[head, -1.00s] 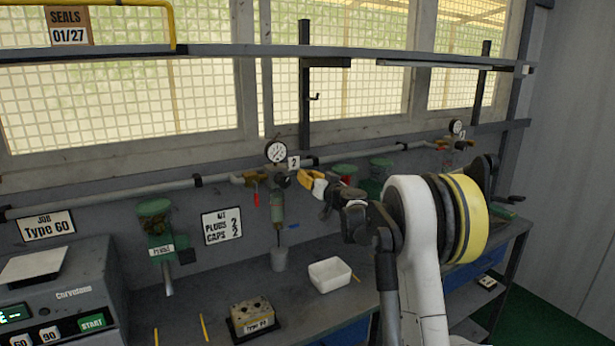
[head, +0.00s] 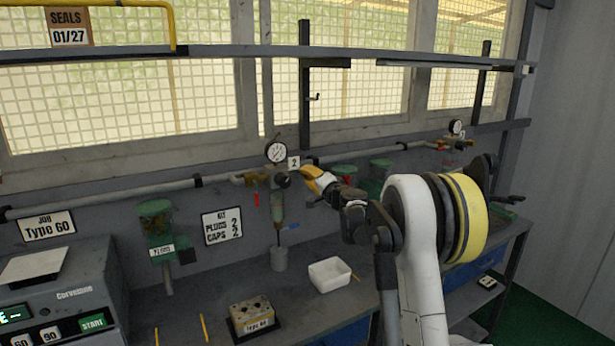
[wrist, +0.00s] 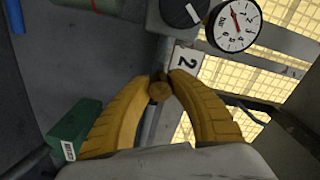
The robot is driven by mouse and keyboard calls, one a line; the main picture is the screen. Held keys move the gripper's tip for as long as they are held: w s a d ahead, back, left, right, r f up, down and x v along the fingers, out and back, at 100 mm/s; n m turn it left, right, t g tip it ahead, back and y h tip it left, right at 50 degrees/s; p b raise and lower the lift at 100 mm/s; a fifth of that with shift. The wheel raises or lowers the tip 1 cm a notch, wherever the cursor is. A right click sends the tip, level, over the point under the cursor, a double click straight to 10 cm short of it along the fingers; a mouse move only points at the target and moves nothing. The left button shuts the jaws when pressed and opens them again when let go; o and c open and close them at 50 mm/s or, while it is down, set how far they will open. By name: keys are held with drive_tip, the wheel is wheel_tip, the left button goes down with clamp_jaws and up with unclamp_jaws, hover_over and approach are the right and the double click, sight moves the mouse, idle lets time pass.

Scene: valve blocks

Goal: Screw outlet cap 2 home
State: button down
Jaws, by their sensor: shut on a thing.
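My gripper (wrist: 160,82) is shut on a small round brass piece (wrist: 160,92), which looks like the outlet cap. In the head view my gripper (head: 308,174) is beside the valve station marked with a white "2" plate (head: 294,162). The plate also shows just beyond the fingertips in the wrist view (wrist: 185,62). A dark round knob (head: 283,181) sits on that station, left of the fingers; it also shows at the top of the wrist view (wrist: 184,10). I cannot tell whether the brass piece touches the outlet, as the fingers hide the contact.
A pressure gauge (head: 276,152) stands above the station, on the wall pipe (head: 130,196). Green fixtures (head: 380,168) stand right, behind the gripper.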

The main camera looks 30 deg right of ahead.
drive_tip(key=m, duration=0.4)
drive_tip(key=shift+m, duration=0.3)
drive_tip(key=m, duration=0.9)
drive_tip(key=shift+m, duration=1.9)
drive_tip(key=c, duration=1.2)
unclamp_jaws()
